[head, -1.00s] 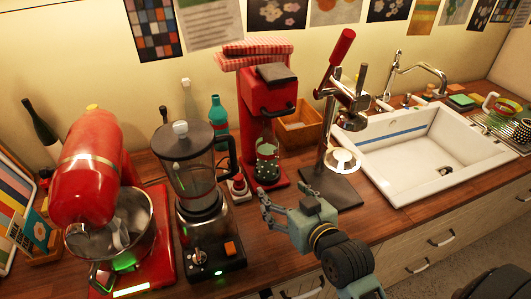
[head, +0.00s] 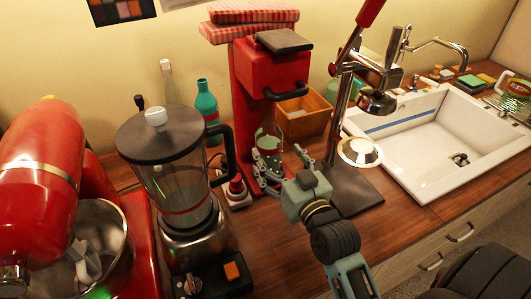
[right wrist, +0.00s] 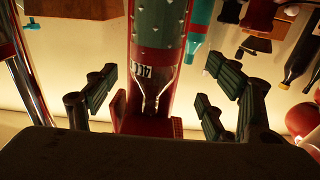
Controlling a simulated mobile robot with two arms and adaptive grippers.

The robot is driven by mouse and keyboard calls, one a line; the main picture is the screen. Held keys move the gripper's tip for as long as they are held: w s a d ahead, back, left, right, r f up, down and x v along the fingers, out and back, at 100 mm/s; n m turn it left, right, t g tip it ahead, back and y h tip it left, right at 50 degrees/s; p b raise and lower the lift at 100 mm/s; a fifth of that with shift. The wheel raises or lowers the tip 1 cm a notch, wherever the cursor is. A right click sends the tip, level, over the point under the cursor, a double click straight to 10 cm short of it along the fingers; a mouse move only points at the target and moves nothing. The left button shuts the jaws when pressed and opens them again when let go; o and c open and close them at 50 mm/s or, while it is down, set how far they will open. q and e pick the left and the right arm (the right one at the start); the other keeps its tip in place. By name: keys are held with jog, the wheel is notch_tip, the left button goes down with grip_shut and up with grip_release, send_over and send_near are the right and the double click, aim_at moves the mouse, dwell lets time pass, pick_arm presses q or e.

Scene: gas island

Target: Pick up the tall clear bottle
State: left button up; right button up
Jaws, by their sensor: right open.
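A clear bottle (head: 268,142), its lower part green with pale specks, stands upright in the bay of the red machine. My right gripper (head: 281,166) is open just in front of it, with a finger towards either side. In the right wrist view, which is upside down, this bottle (right wrist: 160,62) shows between and beyond the open fingers (right wrist: 158,92), neck pointing down in the picture, with a small black-and-white label. Whether a finger touches it, I cannot tell. Another clear bottle (head: 168,82) stands behind the blender, its lower part hidden. My left gripper is not in view.
The red machine (head: 243,105) backs the bottle. The blender (head: 172,175) and a teal bottle (head: 207,103) are to its left. A lever press (head: 345,110) stands close on the right, before the white sink (head: 430,150). The wooden counter (head: 275,245) is clear in front.

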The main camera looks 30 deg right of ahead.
aim_at(269, 136)
jog(key=shift+w+r+p, duration=0.15)
jog(key=shift+w+p, duration=0.2)
jog(key=shift+w, duration=0.35)
jog(key=shift+w+d+r+p, duration=0.15)
jog(key=shift+w+p, duration=0.15)
jog(key=shift+w, duration=0.35)
jog(key=w+p, duration=0.1)
jog(key=w, duration=0.1)
jog(key=w+d, duration=0.1)
jog(key=w, duration=0.1)
jog(key=shift+w+p, duration=0.2)
jog(key=shift+p, duration=0.15)
jog(key=shift+w, duration=0.2)
jog(key=shift+c, duration=0.2)
jog(key=c, duration=1.9)
